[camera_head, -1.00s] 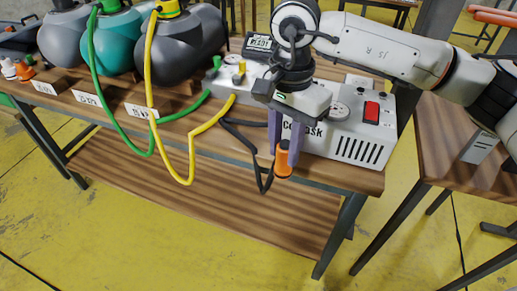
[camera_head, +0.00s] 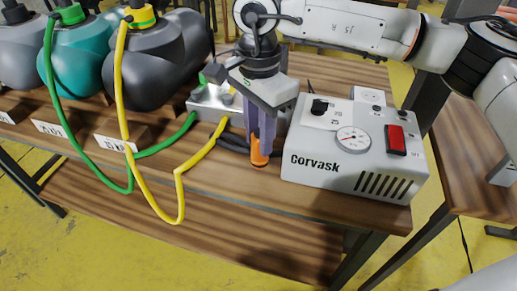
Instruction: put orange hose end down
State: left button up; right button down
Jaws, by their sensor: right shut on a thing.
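The orange hose end (camera_head: 259,153) is a short orange piece between the purple fingers of my right gripper (camera_head: 260,140). It hangs upright at the tabletop, just left of the white Corvask box. I cannot tell whether its lower tip touches the wood. A dark hose (camera_head: 233,143) runs to its left side. My right gripper is shut on it and points down. My left gripper is not in view.
The white Corvask pump box (camera_head: 330,181) stands close on the right. A grey manifold (camera_head: 207,107) with green (camera_head: 165,149) and yellow (camera_head: 201,153) hoses is on the left. Bare wooden tabletop (camera_head: 240,187) lies in front, ending at the table's front edge.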

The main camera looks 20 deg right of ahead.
notch_tip(320, 180, down, 4)
jog(key=shift+r, duration=0.1)
jog(key=shift+f, duration=0.2)
jog(key=c, duration=1.4)
grip_release()
jog(key=shift+c, duration=0.2)
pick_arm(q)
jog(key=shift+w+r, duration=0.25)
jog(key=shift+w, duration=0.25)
pick_arm(e)
jog(key=shift+r, duration=0.2)
jog(key=shift+w+r, duration=0.1)
jog(key=shift+r, duration=0.3)
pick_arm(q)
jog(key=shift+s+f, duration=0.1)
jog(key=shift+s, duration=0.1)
pick_arm(e)
notch_tip(320, 180, up, 11)
jog(key=shift+r, duration=0.1)
